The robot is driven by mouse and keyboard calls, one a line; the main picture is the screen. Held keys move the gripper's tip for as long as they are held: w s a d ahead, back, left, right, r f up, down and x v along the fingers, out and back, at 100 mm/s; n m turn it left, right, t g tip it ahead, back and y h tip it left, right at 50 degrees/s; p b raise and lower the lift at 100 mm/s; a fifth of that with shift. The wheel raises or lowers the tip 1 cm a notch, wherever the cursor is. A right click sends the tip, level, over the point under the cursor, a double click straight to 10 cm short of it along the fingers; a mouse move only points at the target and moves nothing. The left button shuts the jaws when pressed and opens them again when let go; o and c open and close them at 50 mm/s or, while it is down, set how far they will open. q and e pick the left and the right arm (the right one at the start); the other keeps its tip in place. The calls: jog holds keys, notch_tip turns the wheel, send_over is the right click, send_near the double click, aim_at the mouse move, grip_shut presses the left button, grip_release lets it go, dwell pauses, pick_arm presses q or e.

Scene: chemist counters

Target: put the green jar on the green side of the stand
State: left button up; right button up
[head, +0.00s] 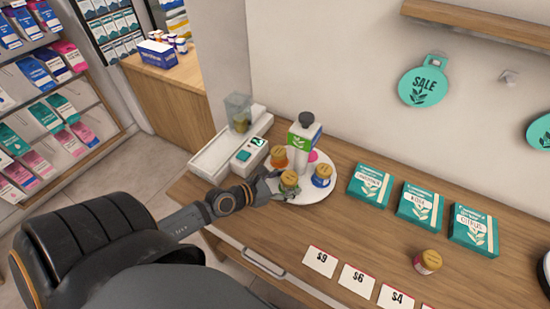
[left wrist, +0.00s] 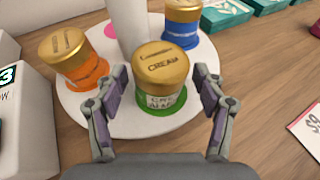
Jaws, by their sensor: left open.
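The green jar (left wrist: 158,98), with a gold lid marked CREAM and a white label, stands upright on the round white stand (head: 320,190), at its near side. In the head view, the gold lid of the green jar (head: 289,178) shows beside my left gripper (head: 284,190). In the left wrist view, the fingers of my left gripper (left wrist: 163,72) are open, one on each side of the jar, with small gaps. Green shows below the label; I cannot tell whether it is the jar or a mark on the stand. My right gripper is out of view.
The stand also holds an orange jar (head: 278,157), a blue jar (head: 321,176) and a central post with a white-green sign (head: 303,136). A pink patch (head: 313,156) shows behind.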

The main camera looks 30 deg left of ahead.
pick_arm(q)
jog(key=p+v, duration=0.4)
jog(key=v, duration=0.7)
